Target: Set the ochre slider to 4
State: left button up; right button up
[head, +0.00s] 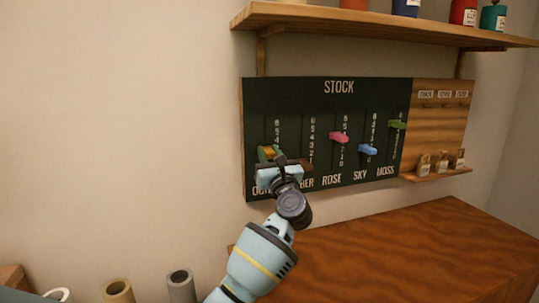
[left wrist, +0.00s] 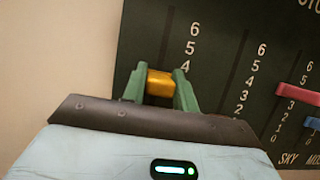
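The dark STOCK board (head: 290,95) hangs on the wall with vertical numbered tracks. The ochre slider (left wrist: 160,83) is a yellow-orange block on the leftmost track. My left gripper (left wrist: 160,88) has its green fingers on either side of it, with no clear gap in the left wrist view. The slider's top edge shows a little below the printed 4, with 5 and 6 above; lower ochre numbers are hidden behind the gripper. In the head view, my left gripper (head: 270,153) covers most of the slider and the lower ochre track. My right gripper is not in view.
The pink rose slider (head: 339,137), blue sky slider (head: 367,149) and green moss slider (head: 397,125) are to the right. A wooden panel (head: 440,130) with small bottles adjoins the board. A shelf (head: 340,17) is above, a wooden tabletop (head: 400,250) below.

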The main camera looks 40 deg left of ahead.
pick_arm(q)
jog(key=c, duration=0.5)
grip_shut()
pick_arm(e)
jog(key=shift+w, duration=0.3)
pick_arm(q)
jog(key=shift+r+p, duration=0.7)
jog(key=shift+r, duration=0.75)
jog(key=shift+f, duration=0.2)
jog(key=o, duration=1)
grip_release()
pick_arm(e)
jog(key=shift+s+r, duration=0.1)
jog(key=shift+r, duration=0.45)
